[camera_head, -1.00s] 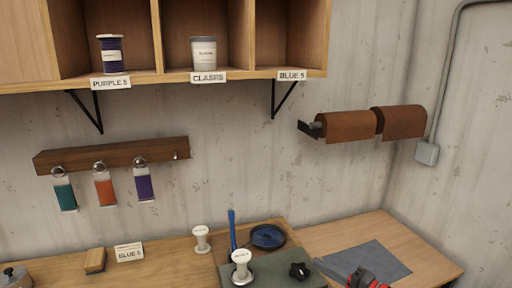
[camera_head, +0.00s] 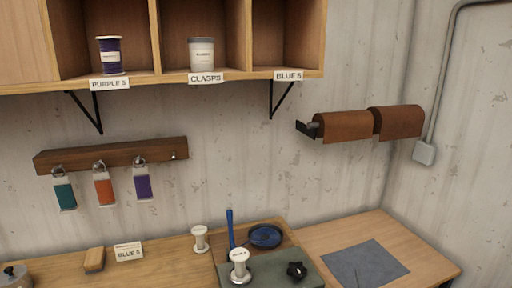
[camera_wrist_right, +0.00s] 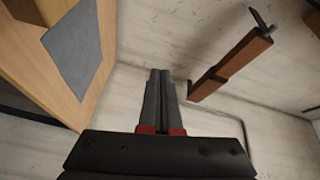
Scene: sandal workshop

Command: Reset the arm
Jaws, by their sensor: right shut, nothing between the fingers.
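My right gripper (camera_wrist_right: 160,74) is shut and empty in the right wrist view, its two grey fingers together above red bases. The grey mat (camera_head: 366,262) lies on the right table and also shows in the right wrist view (camera_wrist_right: 76,45). My left gripper is in neither view.
Brown leather rolls (camera_head: 345,127) hang on the wall at right. A shelf holds a purple spool (camera_head: 110,55) and a clasps tub (camera_head: 202,54). A rack (camera_head: 110,155) holds several coloured tags. White spools (camera_head: 200,239), a blue-handled tool (camera_head: 230,230) and a green board crowd the bench.

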